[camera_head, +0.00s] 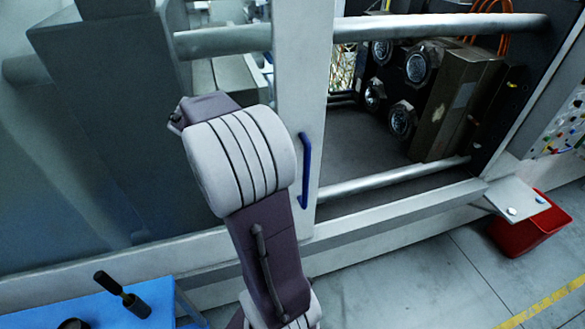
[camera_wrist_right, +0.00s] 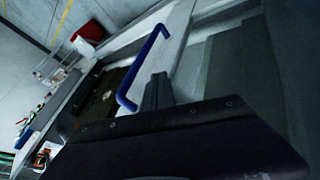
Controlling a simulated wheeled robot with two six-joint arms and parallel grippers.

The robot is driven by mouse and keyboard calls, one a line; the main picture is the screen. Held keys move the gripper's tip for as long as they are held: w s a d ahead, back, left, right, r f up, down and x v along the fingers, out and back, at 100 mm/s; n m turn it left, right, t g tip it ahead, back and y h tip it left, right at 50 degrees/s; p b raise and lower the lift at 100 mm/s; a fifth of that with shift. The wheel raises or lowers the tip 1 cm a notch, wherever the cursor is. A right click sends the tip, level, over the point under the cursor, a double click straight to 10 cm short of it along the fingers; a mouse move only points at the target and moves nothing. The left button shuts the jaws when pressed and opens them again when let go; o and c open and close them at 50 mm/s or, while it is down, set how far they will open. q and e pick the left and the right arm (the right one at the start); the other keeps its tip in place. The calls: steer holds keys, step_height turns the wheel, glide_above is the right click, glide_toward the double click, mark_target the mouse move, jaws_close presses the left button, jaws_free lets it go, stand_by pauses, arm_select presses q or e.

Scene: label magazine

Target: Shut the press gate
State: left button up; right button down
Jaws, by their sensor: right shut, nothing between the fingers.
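The press gate is a sliding panel with a pale frame (camera_head: 301,70) and a see-through pane. It stands partly open, and the press inside shows to its right in the head view. Its blue bar handle (camera_head: 306,170) is upright on the frame; it also shows in the right wrist view (camera_wrist_right: 143,62). My right gripper (camera_wrist_right: 158,82) is shut and empty, close beside the handle on the pane side. Whether it touches the handle or frame I cannot tell. In the head view my arm hides the gripper. My left gripper is out of view.
Metal guide bars (camera_head: 440,27) cross the opening above and below (camera_head: 400,180). A dark block (camera_head: 455,105) with round fittings sits inside. A red bin (camera_head: 530,222) stands on the floor at right. A blue table (camera_head: 110,308) with a dark-handled tool (camera_head: 122,294) is at lower left.

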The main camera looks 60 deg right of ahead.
steer(key=s+d+f+p, duration=0.3)
steer(key=s+d+f, duration=0.2)
steer(key=d+f, duration=0.3)
steer(key=shift+s+p, duration=0.25)
steer(key=shift+p, duration=0.05)
steer(key=shift+w+d, duration=0.1)
steer(key=shift+d, duration=0.05)
